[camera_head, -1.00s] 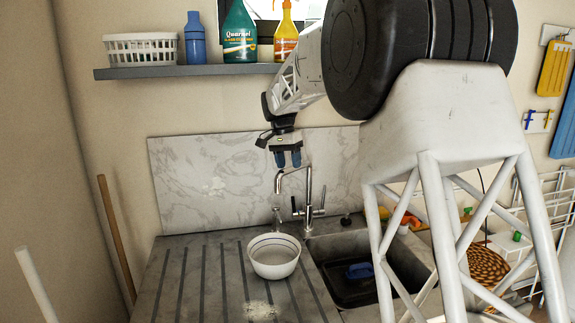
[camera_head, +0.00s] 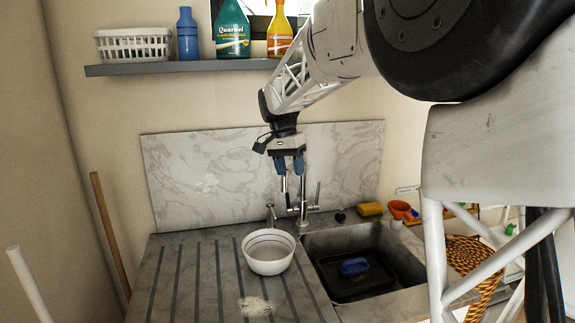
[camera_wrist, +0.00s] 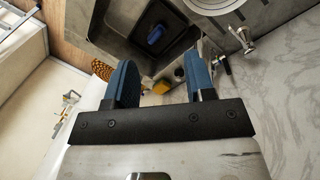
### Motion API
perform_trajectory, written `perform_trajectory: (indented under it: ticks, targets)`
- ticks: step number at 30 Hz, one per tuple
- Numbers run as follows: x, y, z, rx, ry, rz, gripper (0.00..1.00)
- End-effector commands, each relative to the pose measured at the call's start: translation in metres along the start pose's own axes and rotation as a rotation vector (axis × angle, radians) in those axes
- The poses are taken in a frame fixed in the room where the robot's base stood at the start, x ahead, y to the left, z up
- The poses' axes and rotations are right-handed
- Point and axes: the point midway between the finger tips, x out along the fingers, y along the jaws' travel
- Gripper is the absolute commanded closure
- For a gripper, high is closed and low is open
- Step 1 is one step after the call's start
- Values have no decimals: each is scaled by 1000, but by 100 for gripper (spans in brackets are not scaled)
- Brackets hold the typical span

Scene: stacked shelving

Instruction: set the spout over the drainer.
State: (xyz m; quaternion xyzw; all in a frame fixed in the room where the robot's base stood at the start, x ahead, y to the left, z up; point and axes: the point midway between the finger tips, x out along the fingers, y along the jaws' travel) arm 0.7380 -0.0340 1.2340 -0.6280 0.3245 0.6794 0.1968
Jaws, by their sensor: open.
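The chrome tap (camera_head: 304,198) stands behind the sink against the marble splashback. Its spout (camera_head: 284,187) shows as a thin upright end just below and left of my gripper; its upper part is hidden behind the fingers. My gripper (camera_head: 290,172) is open, pointing down over the tap, with its two blue fingers apart. In the wrist view the gap between the fingers (camera_wrist: 162,62) looks empty, and I cannot tell whether either finger touches the spout. The drainer (camera_head: 205,285) is the grooved grey board left of the sink.
A white bowl (camera_head: 268,253) stands on the drainer beside the sink (camera_head: 338,296). A blue brush (camera_head: 354,267) lies in the sink. A small chrome fitting (camera_head: 271,213) stands left of the tap. A shelf (camera_head: 180,69) with bottles and a basket is above. The drainer's left side is clear.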

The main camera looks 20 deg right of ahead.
Motion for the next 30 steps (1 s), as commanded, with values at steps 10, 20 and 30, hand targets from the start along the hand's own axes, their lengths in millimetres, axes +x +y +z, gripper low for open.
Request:
perform_trajectory:
  ticks: [10, 20, 30]
  targets:
    - [0, 19, 21, 0, 1, -1, 50]
    - [0, 22, 25, 0, 1, -1, 50]
    - [3, 23, 24, 12, -15, -11, 81]
